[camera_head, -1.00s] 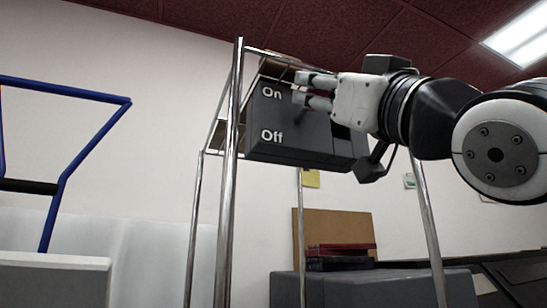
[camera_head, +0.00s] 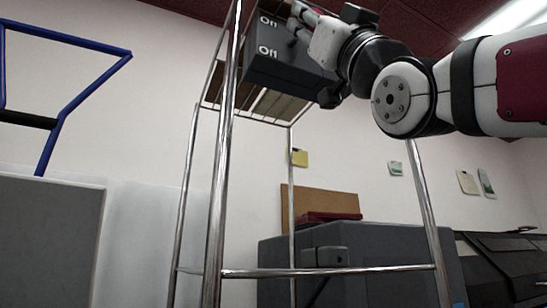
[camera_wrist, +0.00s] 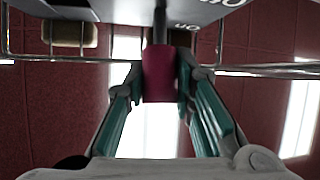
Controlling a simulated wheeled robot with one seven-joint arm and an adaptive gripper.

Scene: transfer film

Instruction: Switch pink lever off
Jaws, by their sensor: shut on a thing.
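The pink lever (camera_wrist: 158,74) shows in the wrist view as a dark pink grip on a dark stem. It sits between the teal pads of my gripper (camera_wrist: 157,92), which is shut on it. The dark grey switch box (camera_head: 287,66) is at the top of the head view, with a white "On" label above a white "Off" label. My gripper (camera_head: 299,24) is in front of the box there, about level with "On". In the head view the fingers and arm hide the lever's grip. The "On" label shows upside down in the wrist view.
The box is on a chrome wire rack (camera_head: 222,170) with upright posts. A blue tubular frame (camera_head: 90,98) stands at the left behind a grey panel. A dark grey machine (camera_head: 350,245) is below, behind the rack. Open air lies below my arm.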

